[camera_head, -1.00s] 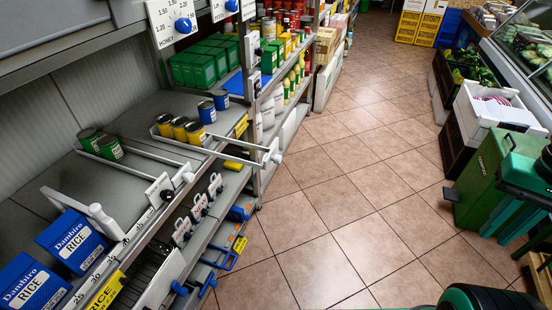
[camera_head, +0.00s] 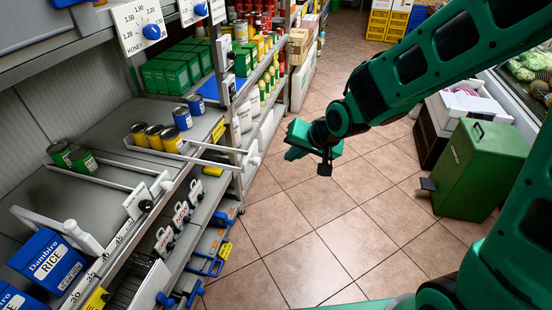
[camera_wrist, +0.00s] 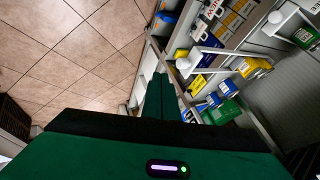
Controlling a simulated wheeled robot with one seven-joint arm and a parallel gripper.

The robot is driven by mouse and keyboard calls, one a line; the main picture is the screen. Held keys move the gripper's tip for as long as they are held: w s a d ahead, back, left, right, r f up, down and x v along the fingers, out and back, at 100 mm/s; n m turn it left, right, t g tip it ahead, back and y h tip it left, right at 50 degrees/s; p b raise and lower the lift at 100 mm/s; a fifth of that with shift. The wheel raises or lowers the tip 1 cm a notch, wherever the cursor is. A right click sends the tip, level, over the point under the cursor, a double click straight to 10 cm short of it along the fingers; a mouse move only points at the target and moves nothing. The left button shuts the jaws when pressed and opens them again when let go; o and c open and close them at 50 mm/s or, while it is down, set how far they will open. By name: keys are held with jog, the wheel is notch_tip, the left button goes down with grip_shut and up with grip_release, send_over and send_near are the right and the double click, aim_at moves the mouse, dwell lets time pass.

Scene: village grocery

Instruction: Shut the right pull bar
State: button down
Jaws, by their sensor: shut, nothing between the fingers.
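The right pull bar (camera_head: 208,158) is a white rail frame with an upright end plate and round white knob.
Shelf uprights and a dial board (camera_head: 140,28) stand by the bars. Below are black-handled bins (camera_head: 182,215) and blue handles (camera_head: 207,266). A green bin (camera_head: 478,170) and white crate (camera_head: 480,105) stand at the right. The tiled floor (camera_head: 320,220) between is clear.

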jog(key=w+a+f, duration=0.6)
jog(key=f, duration=0.1)
jog(key=shift+w+a+f, duration=0.25)
jog(key=shift+a+f, duration=0.1)
jog(key=shift+a, duration=0.05)
dwell(0.6)
